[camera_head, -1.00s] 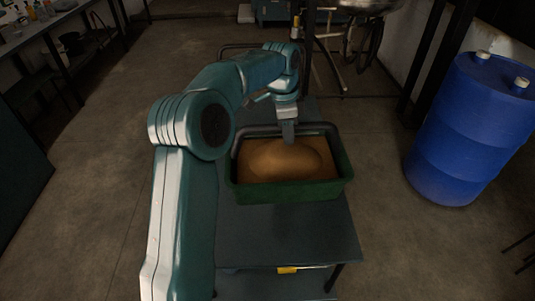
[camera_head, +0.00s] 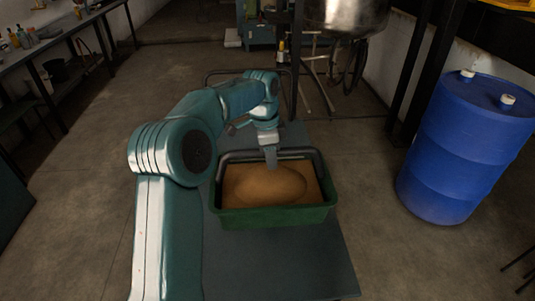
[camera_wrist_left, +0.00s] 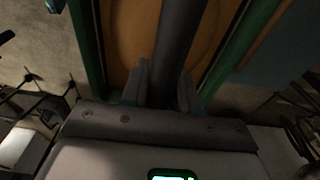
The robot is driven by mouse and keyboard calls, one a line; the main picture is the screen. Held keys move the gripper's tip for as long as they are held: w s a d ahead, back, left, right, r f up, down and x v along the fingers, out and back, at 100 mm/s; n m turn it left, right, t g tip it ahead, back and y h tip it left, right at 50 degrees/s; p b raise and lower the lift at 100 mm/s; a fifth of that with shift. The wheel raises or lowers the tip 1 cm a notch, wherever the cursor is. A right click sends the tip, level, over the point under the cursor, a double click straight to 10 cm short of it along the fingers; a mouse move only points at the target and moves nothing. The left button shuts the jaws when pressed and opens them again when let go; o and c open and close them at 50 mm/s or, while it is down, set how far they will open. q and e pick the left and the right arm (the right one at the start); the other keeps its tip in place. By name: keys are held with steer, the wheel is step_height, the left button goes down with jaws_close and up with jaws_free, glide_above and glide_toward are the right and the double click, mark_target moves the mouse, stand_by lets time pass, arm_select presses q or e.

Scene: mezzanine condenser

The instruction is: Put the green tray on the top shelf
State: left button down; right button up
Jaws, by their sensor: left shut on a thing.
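The green tray (camera_head: 275,217) is a rectangular bin with a dark handle (camera_head: 305,153) and a brown, domed load inside. In the head view it is over the dark top of a cart (camera_head: 290,265); I cannot tell whether its base touches the top. My left gripper (camera_head: 271,164) comes from above and is shut on the handle at the tray's far side. In the left wrist view the dark handle bar (camera_wrist_left: 181,45) runs between the two fingers, with the green rim (camera_wrist_left: 245,45) beyond. My right gripper is in neither view.
A blue barrel (camera_head: 465,150) stands at the right, near dark uprights (camera_head: 425,75). A yellow edge (camera_head: 515,4) shows at the top right. A metal vessel (camera_head: 345,15) is at the back. A workbench (camera_head: 55,42) runs along the left. Floor is clear on the left.

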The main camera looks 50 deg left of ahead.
mark_target(272, 200)
arm_select(q)
step_height(272, 200, down, 15)
steer(key=shift+w+a+r+b, duration=0.1)
steer(key=shift+w+b, duration=0.05)
steer(key=shift+b, duration=0.35)
steer(key=c, duration=0.8)
jaws_free()
steer(key=shift+c, duration=0.2)
step_height(272, 200, up, 12)
steer(key=s, duration=0.1)
steer(key=shift+s+a+p, duration=0.2)
steer(key=shift+a+p, duration=0.15)
steer(key=shift+p, duration=0.05)
steer(key=shift+f, duration=0.2)
